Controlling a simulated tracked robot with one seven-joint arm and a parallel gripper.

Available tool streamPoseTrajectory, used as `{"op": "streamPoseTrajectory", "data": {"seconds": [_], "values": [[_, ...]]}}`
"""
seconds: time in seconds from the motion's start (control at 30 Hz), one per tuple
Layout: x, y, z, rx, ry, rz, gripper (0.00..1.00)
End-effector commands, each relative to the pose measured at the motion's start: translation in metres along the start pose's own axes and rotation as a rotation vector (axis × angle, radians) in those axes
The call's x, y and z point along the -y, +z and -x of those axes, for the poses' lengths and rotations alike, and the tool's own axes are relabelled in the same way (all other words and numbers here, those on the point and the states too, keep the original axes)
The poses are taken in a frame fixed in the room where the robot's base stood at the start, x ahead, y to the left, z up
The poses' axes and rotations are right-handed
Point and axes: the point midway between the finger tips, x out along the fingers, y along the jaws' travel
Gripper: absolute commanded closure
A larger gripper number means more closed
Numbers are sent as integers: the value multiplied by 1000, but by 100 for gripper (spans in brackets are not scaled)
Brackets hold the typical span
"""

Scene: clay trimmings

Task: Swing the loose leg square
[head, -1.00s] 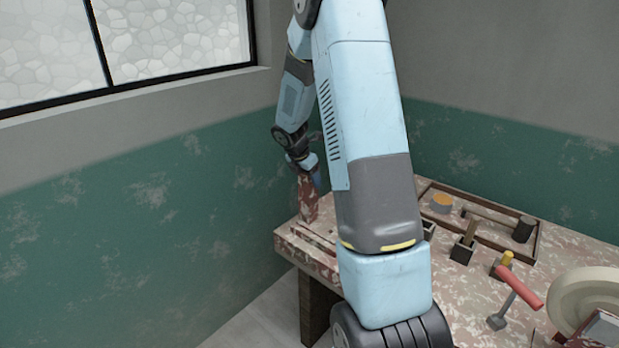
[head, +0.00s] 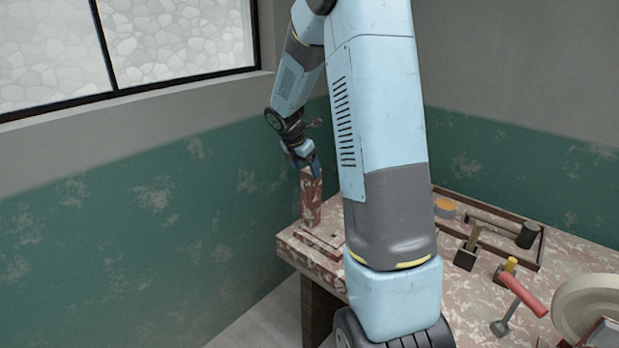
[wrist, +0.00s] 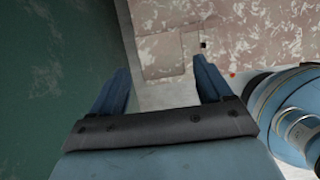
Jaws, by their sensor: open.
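The leg (head: 312,203), a red-brown mottled post, stands upright or nearly so on the far left corner of the workbench (head: 319,262) in the head view. My gripper (head: 309,170) is at its top end, pointing down; whether they touch is unclear. In the wrist view my gripper (wrist: 160,63) is open, its two blue fingers spread with pale floor and part of the mottled bench between and beyond them. A rectangular patch (wrist: 168,55) with a seam lies there; I cannot tell whether it is the leg. Nothing is visibly held.
A green and grey wall (wrist: 45,90) is close on the left. On the bench are a framed tray (head: 539,252) with tools, a red-handled tool (head: 524,296), small blocks (head: 467,256) and a pale round wheel (head: 590,305). My arm hides the bench's middle.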

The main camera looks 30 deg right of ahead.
Motion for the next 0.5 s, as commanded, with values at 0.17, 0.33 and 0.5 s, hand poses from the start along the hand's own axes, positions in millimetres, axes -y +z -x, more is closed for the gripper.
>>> {"op": "streamPoseTrajectory", "data": {"seconds": [0.17, 0.33, 0.5], "values": [[-2, 1, 34, 2, 3, -1, 21], [-2, 1, 55, 1, 3, 0, 21], [-2, 1, 64, 0, 1, 0, 21]]}}
